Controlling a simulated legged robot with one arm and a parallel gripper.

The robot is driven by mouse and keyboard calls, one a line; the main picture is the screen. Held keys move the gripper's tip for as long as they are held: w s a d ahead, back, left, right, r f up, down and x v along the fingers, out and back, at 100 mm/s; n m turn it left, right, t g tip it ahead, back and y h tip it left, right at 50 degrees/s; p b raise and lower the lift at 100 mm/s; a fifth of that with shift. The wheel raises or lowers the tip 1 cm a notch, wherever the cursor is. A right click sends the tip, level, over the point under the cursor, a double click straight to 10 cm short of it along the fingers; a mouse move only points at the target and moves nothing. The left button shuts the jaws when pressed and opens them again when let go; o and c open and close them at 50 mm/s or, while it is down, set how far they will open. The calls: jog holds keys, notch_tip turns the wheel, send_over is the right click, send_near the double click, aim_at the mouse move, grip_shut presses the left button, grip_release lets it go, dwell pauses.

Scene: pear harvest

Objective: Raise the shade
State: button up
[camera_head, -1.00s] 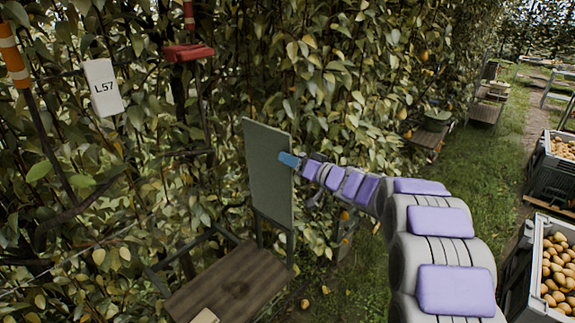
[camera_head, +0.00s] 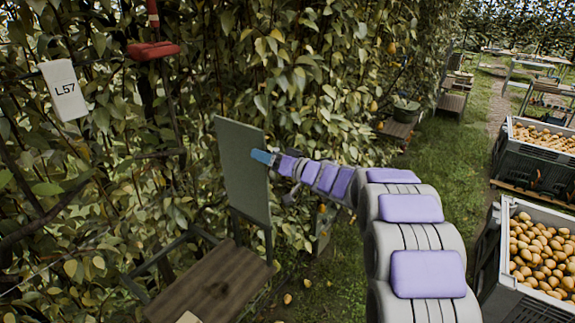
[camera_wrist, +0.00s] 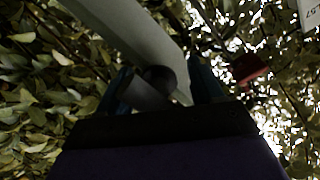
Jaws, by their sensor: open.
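The shade appears to be the flat grey-green panel (camera_head: 240,175), upright on a dark frame above a wooden shelf. My gripper (camera_head: 262,157) is at the panel's right edge, its blue fingers overlapping it in the head view. In the wrist view the panel (camera_wrist: 130,30) runs from the upper left down to between the fingers. There my gripper (camera_wrist: 162,88) is open, with one blue finger on each side of a dark round knob (camera_wrist: 160,79). I cannot tell whether either finger touches the knob or panel.
The wooden shelf (camera_head: 215,285) lies below the panel. Dense foliage (camera_head: 320,80) rises behind it. A white L57 tag (camera_head: 63,90) and a red fixture (camera_head: 153,50) hang at upper left. Pear crates (camera_head: 495,275) stand at right. Grass (camera_head: 430,160) is open between.

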jog(key=b+v, duration=0.2)
jog(key=v, duration=1.5)
jog(key=shift+f, duration=0.1)
jog(key=shift+w+b, duration=0.1)
jog(key=shift+b, duration=0.2)
